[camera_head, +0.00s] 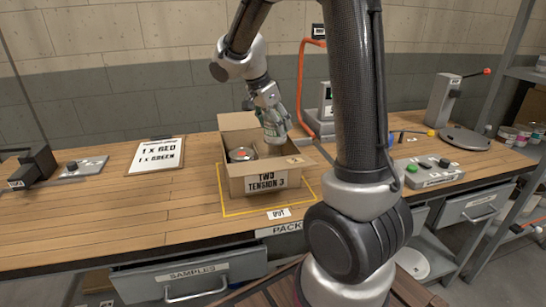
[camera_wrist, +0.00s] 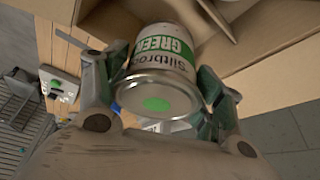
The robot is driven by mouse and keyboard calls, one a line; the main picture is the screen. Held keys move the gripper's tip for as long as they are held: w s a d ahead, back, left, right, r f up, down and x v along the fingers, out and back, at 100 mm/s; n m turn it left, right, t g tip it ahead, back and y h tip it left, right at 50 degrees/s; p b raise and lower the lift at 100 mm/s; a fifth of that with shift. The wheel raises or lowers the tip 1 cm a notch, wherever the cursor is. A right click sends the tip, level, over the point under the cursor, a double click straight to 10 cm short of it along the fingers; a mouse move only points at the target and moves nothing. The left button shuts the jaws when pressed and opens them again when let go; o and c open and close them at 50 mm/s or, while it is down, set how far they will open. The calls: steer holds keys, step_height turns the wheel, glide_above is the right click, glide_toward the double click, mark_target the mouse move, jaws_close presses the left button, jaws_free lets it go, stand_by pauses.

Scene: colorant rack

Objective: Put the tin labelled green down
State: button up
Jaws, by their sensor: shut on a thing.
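My gripper (camera_head: 270,108) is shut on the green tin (camera_head: 274,131), over the right part of the open cardboard box (camera_head: 248,188). In the wrist view the tin (camera_wrist: 158,62) shows the word GREEN, a white label and a green dot on its lid, between the two fingers (camera_wrist: 158,98) of my gripper. The tin's lower end is at about the height of the box's rim; I cannot tell whether it touches anything. Another tin (camera_head: 242,154) is inside the box on the left.
The box stands inside a yellow outline (camera_head: 230,213) marked OUT on the wooden bench (camera_head: 120,218). A clipboard (camera_head: 156,155) reads 1 x RED, 1 x GREEN. A button panel (camera_head: 432,172) is at right. Several tins (camera_head: 520,134) stand on the right shelf. Box flaps stick outward.

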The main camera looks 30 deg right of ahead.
step_height(320, 180, down, 11)
stand_by(0.4)
steer(key=shift+f, duration=0.2)
steer(key=o, duration=1.2)
steer(key=shift+o, duration=0.2)
steer(key=shift+r, duration=0.15)
